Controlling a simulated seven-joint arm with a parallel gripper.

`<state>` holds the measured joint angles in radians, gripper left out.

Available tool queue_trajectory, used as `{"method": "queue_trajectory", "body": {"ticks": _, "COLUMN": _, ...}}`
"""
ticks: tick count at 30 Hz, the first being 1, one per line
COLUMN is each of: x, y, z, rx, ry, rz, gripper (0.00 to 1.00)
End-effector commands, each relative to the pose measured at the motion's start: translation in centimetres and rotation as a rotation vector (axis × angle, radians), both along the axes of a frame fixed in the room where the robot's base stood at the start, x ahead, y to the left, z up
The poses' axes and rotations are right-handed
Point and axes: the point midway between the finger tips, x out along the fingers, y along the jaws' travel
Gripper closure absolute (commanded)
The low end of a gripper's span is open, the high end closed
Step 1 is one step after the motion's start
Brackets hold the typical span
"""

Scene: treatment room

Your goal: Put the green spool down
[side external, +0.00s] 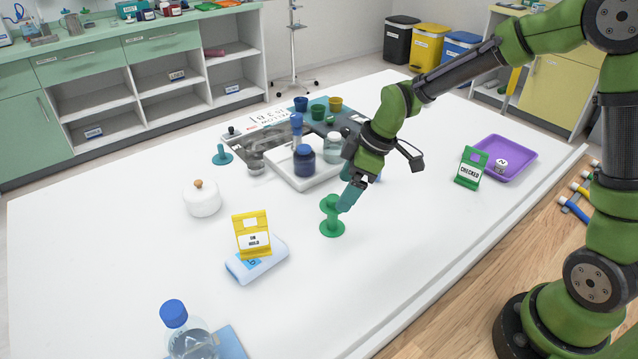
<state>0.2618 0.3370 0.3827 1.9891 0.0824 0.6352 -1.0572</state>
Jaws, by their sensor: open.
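The green spool (331,226) stands upright on the white table (420,260), near its middle, with its round base flat on the surface. My gripper (346,198) is open at the spool's upper end, coming down from the upper right. Its teal fingers overlap the top of the spool in the side view. I cannot tell whether a finger still touches it.
A yellow "on hold" sign (252,236) stands on a white-blue pack left of the spool. Behind it are a white pot (202,198) and a white tray with jars (305,160). A purple tray (510,155) and green "checked" sign (470,168) stand right.

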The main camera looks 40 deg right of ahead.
Motion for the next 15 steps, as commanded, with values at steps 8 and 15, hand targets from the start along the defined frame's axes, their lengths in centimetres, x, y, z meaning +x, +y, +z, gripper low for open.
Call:
{"method": "queue_trajectory", "body": {"ticks": 8, "x": -1.0, "y": -0.8, "z": 3.0, "rx": -0.002, "ry": 0.000, "rz": -0.009, "gripper": 0.11}}
{"method": "queue_trajectory", "body": {"ticks": 15, "x": -5.2, "y": -2.1, "z": 7.9, "rx": -0.006, "ry": -0.026, "rz": -0.268, "gripper": 0.11}}
